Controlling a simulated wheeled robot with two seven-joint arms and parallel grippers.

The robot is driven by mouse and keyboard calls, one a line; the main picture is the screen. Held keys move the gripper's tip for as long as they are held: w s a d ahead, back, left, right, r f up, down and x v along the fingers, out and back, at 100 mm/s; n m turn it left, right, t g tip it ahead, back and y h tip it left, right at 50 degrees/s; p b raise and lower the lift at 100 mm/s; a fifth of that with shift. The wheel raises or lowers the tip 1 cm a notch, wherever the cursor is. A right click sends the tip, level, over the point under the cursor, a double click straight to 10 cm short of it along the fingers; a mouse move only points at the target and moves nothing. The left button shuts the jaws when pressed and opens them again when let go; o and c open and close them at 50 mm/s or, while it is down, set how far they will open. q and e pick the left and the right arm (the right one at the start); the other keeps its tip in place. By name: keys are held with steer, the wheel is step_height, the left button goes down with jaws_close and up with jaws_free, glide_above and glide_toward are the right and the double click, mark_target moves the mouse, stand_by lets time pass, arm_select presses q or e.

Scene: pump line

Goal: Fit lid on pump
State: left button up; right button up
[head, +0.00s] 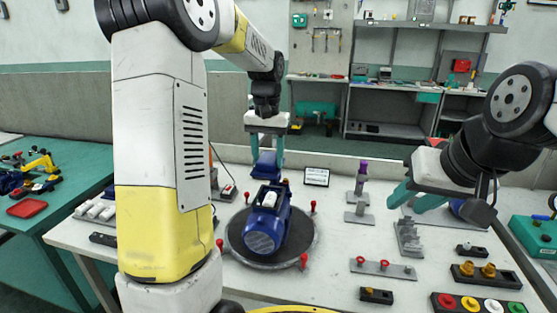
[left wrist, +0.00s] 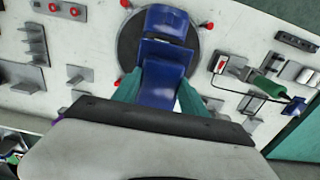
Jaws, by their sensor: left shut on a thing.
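A blue pump (head: 268,218) with a ribbed round motor end sits on a dark round plate (head: 308,243). My left gripper (head: 266,157) is shut on the blue lid (head: 265,165), behind the pump in the head view. In the left wrist view the lid (left wrist: 162,82) is between the teal fingers, and the blue pump (left wrist: 167,24) shows past it on the plate (left wrist: 128,42). The lid looks apart from the pump, but the exact gap is unclear. My right gripper (head: 414,198) is open and empty above the right side of the table.
Red-topped pins (head: 304,261) stand around the plate. Grey fixtures (head: 408,238), a red-pinned strip (head: 383,268) and a block with brass fittings (head: 487,272) are on the right. A small display (head: 316,177) stands behind. A green side table (head: 62,225) is at left.

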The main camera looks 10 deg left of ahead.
arm_select(q)
steer(key=shift+f, duration=3)
steer(key=shift+f, duration=1.7)
steer(key=o, duration=1.5)
steer(key=shift+r, duration=2.95)
step_height(320, 180, up, 7)
steer(key=shift+r, duration=0.4)
